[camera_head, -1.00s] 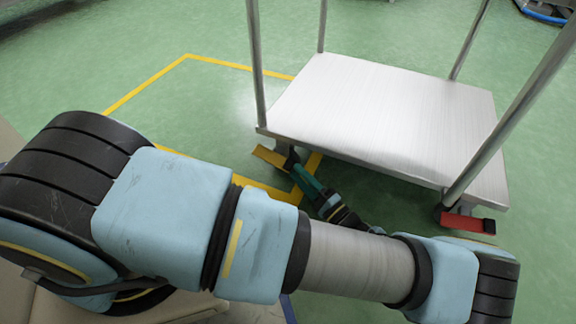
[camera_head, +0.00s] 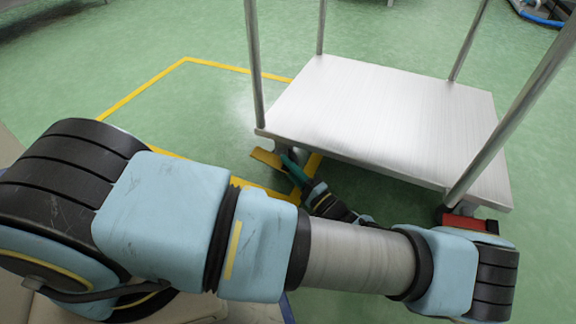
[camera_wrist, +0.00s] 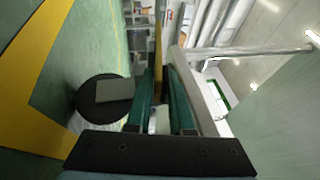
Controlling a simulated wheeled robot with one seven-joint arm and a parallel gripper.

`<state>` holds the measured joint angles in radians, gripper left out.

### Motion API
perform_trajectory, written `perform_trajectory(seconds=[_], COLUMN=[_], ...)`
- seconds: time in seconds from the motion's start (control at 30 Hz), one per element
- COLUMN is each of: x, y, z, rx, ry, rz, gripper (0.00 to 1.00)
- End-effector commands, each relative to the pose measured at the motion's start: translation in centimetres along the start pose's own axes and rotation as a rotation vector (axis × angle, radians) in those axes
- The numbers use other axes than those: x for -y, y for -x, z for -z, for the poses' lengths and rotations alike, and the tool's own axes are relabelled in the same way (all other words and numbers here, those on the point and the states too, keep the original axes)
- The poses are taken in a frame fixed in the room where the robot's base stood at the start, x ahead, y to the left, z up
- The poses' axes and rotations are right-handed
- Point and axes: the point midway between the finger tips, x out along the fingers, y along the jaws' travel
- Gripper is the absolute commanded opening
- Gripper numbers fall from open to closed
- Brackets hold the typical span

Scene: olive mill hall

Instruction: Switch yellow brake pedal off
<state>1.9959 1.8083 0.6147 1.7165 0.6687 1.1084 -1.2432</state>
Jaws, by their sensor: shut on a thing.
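The yellow brake pedal (camera_head: 266,159) sticks out below the near left corner of the steel cart, at the left caster. It slopes down to the right in the head view. In the wrist view the pedal (camera_wrist: 158,45) shows as a thin yellow strip between the fingers. My gripper (camera_head: 288,162), with its teal fingers, reaches the pedal from the lower right. In the wrist view my gripper (camera_wrist: 161,75) is shut on the pedal, its fingers on either side. The exact contact is partly hidden. The dark caster wheel (camera_wrist: 104,95) is beside the fingers.
The cart's bare steel deck (camera_head: 385,110) and upright posts stand just beyond my gripper. A red pedal (camera_head: 468,222) is at the cart's near right corner, close to my arm. Yellow floor tape (camera_head: 140,88) marks the green floor, which is free to the left.

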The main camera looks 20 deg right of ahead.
Motion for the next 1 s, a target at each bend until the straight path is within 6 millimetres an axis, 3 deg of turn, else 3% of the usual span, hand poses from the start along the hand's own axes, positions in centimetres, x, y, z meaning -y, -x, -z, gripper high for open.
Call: perform_trajectory(seconds=[0.57, 1.0], x=[0.9, 2.9], y=[-0.1, -0.8], z=[0.0, -0.2], rx=[0.001, 0.000], ry=[0.009, 0.096], rz=[-0.006, -0.210], gripper=[0.00, 0.00])
